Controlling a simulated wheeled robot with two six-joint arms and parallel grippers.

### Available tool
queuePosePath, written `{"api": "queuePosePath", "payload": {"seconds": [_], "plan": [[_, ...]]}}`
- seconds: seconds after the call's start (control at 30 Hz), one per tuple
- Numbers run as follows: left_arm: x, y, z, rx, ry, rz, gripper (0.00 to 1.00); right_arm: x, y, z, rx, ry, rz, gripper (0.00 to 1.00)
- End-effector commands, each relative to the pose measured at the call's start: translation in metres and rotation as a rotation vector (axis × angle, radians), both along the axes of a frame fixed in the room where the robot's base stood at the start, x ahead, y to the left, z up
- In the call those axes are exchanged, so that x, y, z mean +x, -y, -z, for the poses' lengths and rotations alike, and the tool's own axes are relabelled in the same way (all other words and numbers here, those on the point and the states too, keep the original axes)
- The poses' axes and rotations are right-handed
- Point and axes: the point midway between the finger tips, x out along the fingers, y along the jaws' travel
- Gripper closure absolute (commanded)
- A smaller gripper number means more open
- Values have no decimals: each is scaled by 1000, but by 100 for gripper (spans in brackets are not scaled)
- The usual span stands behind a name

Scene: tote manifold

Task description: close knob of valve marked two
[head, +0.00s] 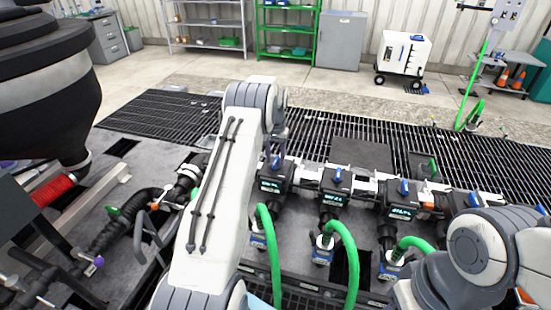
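A row of black valve units runs across the manifold, each with a blue knob on top and a small lit display. The unit nearest my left arm (275,184) has its blue knob (277,162) just below my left wrist. Further right are a second unit (335,191) with a knob (338,175) and a third (401,211) with a knob (404,187). Another blue knob (474,199) shows behind my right arm. I cannot read which is marked two. My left gripper (279,134) is mostly hidden behind my arm, above the first unit. My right gripper is not visible.
Green hoses (345,255) arch in front of the valves. A black corrugated pipe (120,225) and a dark hopper (40,100) stand at left. Dark floor grating (310,135) lies behind the manifold. Shelves (288,28) and a white wheeled cabinet (403,52) stand far back.

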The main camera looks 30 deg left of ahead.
Motion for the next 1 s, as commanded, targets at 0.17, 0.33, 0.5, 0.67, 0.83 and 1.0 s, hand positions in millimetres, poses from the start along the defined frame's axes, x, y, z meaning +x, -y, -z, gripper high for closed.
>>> {"api": "queuePosePath", "payload": {"seconds": [0.17,0.33,0.5,0.67,0.83,1.0], "plan": [[0,0,-2,0,0,-1,51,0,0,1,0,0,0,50],[1,0,-23,1,5,-1,51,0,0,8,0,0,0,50],[1,-1,-57,1,5,-1,51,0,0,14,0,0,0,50],[1,-1,-86,1,3,0,51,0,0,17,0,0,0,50],[0,-1,-102,0,1,0,51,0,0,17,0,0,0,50],[0,0,-105,0,0,0,51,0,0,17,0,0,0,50]]}}
